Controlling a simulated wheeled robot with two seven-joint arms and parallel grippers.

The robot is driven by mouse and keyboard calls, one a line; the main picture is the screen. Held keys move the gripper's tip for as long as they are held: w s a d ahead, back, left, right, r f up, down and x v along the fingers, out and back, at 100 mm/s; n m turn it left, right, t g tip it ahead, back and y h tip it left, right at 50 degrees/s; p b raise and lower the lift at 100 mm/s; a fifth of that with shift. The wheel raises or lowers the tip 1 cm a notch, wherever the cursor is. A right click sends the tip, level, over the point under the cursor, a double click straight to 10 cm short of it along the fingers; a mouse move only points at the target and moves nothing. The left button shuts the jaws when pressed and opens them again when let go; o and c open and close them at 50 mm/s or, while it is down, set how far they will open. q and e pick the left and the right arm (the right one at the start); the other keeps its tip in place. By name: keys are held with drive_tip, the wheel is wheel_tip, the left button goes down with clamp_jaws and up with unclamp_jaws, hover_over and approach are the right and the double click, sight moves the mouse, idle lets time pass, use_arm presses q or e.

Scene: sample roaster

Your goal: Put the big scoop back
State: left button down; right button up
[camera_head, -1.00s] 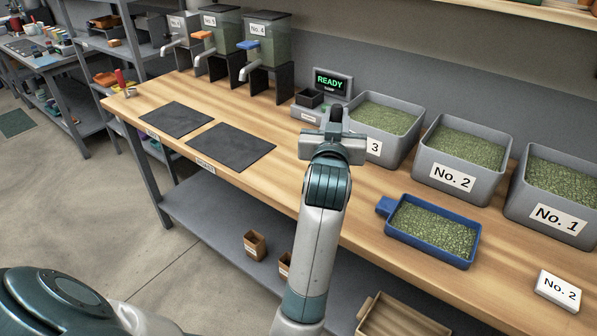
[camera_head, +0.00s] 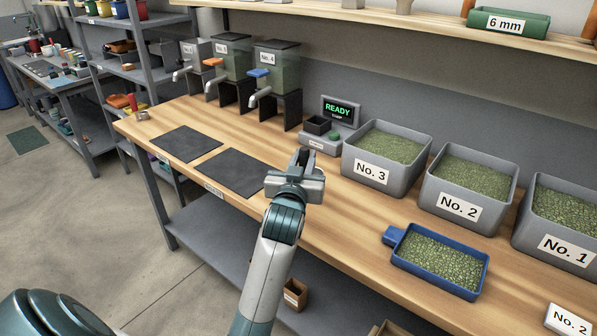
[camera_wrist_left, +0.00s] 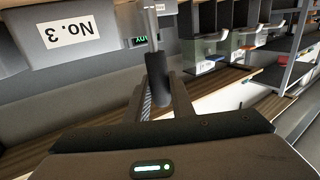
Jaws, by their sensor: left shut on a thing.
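My left gripper (camera_head: 299,172) is above the front part of the workbench, left of the grey No. 3 bin. It is shut on the scoop's handle. The black handle (camera_wrist_left: 156,82) with a thin metal shaft (camera_wrist_left: 151,22) shows in the left wrist view, between the fingers. In the head view only a dark end of the handle (camera_head: 304,156) shows above the fingers. The scoop's bowl is not visible, so its size cannot be told. My right gripper is not in view.
Grey bins No. 3 (camera_head: 352,172), No. 2 (camera_head: 428,192) and No. 1 (camera_head: 524,232) stand at right, a blue tray (camera_head: 404,262) before them. A READY display (camera_head: 340,108) stands behind the gripper. Two dark mats (camera_head: 231,172) lie left. A shelf (camera_head: 400,24) hangs above the bench.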

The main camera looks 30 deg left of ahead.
use_arm(q)
drive_tip(key=shift+s+a+f, duration=0.1)
drive_tip(key=shift+a+f, duration=0.4)
drive_tip(key=shift+a, duration=0.35)
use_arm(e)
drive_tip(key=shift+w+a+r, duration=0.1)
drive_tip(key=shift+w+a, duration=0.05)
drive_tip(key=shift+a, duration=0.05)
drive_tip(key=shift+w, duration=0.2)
use_arm(q)
wheel_tip(320, 180, down, 4)
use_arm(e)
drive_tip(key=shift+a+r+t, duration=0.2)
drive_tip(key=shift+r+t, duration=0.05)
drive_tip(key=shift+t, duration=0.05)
use_arm(q)
drive_tip(key=shift+f, duration=0.1)
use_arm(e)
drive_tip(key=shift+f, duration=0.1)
use_arm(q)
drive_tip(key=c, duration=1.5)
unclamp_jaws()
drive_tip(key=shift+c, duration=0.2)
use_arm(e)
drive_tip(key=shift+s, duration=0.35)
use_arm(q)
drive_tip(key=shift+s, duration=0.1)
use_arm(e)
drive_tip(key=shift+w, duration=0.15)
